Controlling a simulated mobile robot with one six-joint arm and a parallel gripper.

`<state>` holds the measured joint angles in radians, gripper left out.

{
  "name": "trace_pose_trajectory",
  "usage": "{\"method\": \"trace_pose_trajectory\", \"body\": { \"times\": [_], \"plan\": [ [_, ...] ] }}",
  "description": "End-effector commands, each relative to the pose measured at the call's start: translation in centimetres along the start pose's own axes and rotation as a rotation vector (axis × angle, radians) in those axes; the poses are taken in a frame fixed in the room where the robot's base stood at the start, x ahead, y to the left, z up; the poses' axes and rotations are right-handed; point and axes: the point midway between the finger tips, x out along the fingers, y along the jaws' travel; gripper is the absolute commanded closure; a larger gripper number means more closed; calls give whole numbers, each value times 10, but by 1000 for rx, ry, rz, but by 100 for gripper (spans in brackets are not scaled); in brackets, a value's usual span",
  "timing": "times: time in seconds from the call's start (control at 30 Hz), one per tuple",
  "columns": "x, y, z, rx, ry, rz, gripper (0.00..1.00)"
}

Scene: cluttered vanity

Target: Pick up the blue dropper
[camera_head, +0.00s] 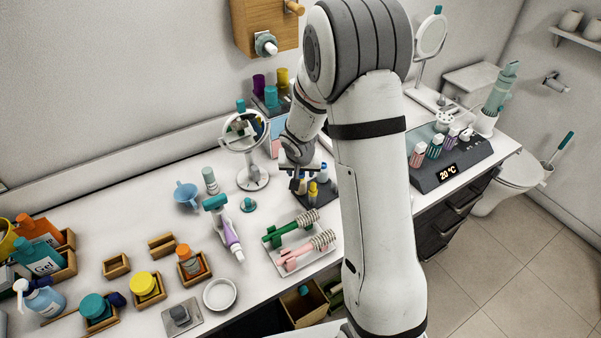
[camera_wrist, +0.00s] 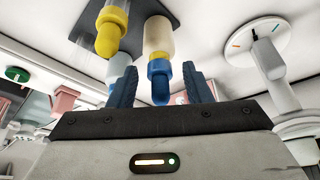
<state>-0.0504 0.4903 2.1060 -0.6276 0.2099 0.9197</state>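In the wrist view, a dropper bottle with a cream body (camera_wrist: 158,38) and a blue dropper top (camera_wrist: 160,82) hangs into the space between the fingers of my gripper (camera_wrist: 160,86). The fingers are apart, one on each side of the blue top, with gaps visible. A yellow-topped dropper (camera_wrist: 108,32) is just left of it, and a pale blue-grey piece (camera_wrist: 119,66) shows partly behind the left finger. In the head view, my gripper (camera_head: 299,172) is above the dark dropper stand (camera_head: 328,201), where a yellow dropper (camera_head: 313,190) shows. The arm hides part of this area.
A round mirror on a stand (camera_head: 252,178) is close to the left of the gripper. A tray with green and pink brushes (camera_head: 300,243) lies in front. A grey device with a display (camera_head: 450,172) stands to the right.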

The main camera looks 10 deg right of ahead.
Motion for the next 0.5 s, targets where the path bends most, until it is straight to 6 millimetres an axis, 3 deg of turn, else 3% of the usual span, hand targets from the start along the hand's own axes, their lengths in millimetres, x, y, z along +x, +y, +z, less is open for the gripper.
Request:
{"method": "trace_pose_trajectory", "body": {
  "times": [0.5],
  "plan": [
    [0,0,0,-1,0,0,98]
  ]
}}
